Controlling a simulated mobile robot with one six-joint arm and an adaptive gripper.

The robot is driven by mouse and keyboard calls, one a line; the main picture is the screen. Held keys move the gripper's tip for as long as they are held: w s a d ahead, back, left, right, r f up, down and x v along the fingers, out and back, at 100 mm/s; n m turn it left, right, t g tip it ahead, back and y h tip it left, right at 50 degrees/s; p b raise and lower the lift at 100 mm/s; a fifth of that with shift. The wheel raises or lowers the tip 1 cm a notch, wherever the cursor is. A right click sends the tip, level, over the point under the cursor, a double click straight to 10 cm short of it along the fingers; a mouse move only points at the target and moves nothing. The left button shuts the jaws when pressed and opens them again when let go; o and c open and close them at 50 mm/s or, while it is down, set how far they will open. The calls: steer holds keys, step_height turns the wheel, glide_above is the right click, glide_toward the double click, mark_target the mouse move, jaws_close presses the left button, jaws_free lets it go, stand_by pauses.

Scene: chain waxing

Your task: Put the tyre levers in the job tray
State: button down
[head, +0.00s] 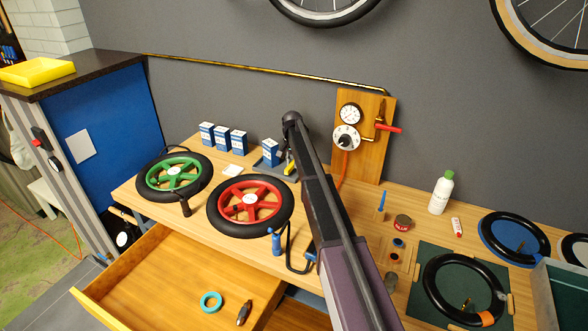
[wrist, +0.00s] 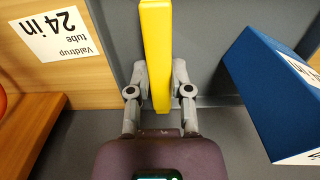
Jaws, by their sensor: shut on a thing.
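My gripper (wrist: 160,88) is shut on a yellow tyre lever (wrist: 156,40), a long flat bar between the two fingers. In the head view the yellow lever (head: 290,164) shows only partly beside my arm, at the back of the bench. A shallow grey tray (head: 262,167) is there; its grey floor shows behind the lever in the wrist view (wrist: 205,60). I cannot tell whether the lever touches it. A blue tube box (head: 270,152) stands at the tray, beside the lever (wrist: 265,95). No other lever is clearly seen.
A white card (wrist: 58,33) reading "Valdtrup tube 24 in" lies beside the tray. Several blue boxes (head: 222,138) stand at the back. Green (head: 174,175) and red (head: 250,201) wheels lie in front, above an open drawer (head: 160,275). A gauge board (head: 370,130) stands right.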

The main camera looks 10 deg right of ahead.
mark_target(292, 163)
steer(key=shift+f+b, duration=0.3)
steer(key=shift+f, duration=0.3)
steer(key=shift+f, duration=0.1)
steer(key=c, duration=0.5)
jaws_free()
steer(key=shift+c, duration=0.2)
step_height(292, 163, up, 12)
steer(key=p, duration=1.2)
stand_by(0.3)
steer(key=s+n, duration=0.7)
steer(key=s, duration=3.7)
steer(key=shift+s+a, duration=0.25)
steer(key=shift+s, duration=0.05)
